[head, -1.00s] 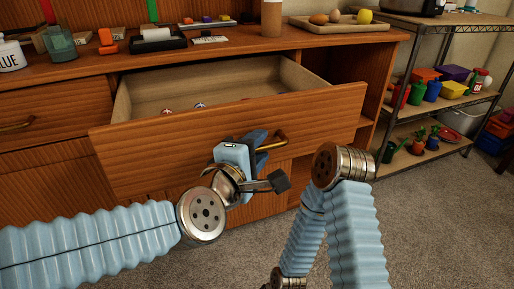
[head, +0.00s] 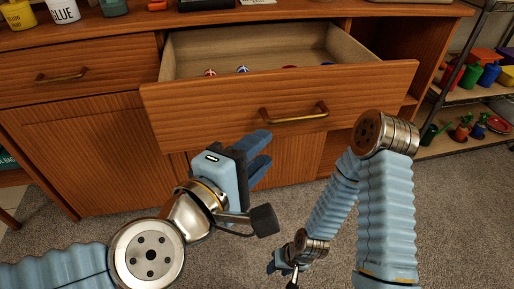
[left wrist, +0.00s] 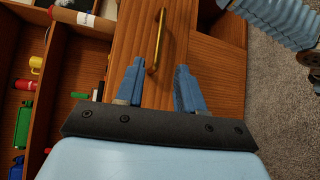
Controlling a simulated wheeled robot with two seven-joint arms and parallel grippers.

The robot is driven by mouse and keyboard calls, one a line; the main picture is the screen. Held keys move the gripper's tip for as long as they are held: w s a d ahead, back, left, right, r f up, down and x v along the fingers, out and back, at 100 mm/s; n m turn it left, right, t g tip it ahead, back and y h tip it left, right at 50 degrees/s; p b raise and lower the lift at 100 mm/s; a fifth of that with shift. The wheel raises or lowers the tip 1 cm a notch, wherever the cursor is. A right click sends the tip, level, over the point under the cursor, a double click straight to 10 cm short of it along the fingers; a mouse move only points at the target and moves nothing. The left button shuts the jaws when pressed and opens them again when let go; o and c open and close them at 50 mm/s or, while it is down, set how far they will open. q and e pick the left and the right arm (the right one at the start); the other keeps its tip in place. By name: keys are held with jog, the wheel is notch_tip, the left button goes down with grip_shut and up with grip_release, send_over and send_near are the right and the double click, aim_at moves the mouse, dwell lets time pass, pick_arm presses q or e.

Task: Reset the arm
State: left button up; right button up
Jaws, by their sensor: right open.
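My left gripper (head: 263,153) is open and empty, below and left of the brass handle (head: 293,113) of a pulled-out wooden drawer (head: 360,100). In the left wrist view its two blue fingers (left wrist: 159,80) are spread apart, and the handle (left wrist: 157,42) is beyond them, not held. My right gripper (head: 277,264) is low in the head view, over the carpet. It is open; its fingers are small and partly hidden by my arm.
The drawer juts out and holds several small items. A glue bottle (head: 89,8) and a yellow pot (head: 18,14) stand on the cabinet top. A metal shelf rack (head: 455,70) with coloured things is at right. Carpet (head: 330,262) lies below.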

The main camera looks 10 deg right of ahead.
dwell(0.3)
pick_arm(q)
jog(key=w+a+f+m+g+y+p, duration=0.15)
jog(key=w+f, duration=0.25)
jog(key=f, duration=0.4)
jog(key=w+a+f+m+g+y, duration=0.1)
jog(key=w+a+f+y, duration=0.25)
jog(key=f, duration=0.35)
jog(key=w+a+f+m+g+y+p, duration=0.1)
jog(key=w+a+f+m, duration=0.1)
jog(key=w+f, duration=0.45)
jog(key=s+a+f+m+g+p, duration=0.1)
jog(key=s+a+f, duration=0.4)
jog(key=f, duration=0.8)
jog(key=s+a+f+m+g+y, duration=0.1)
jog(key=s+a+f+m+g, duration=0.2)
jog(key=s+f, duration=0.6)
notch_tip(320, 180, down, 5)
jog(key=a+g, duration=0.2)
jog(key=g, duration=0.1)
jog(key=shift+a+f+m+p, duration=0.2)
jog(key=shift+a+m+p, duration=0.1)
jog(key=shift+m+p, duration=0.1)
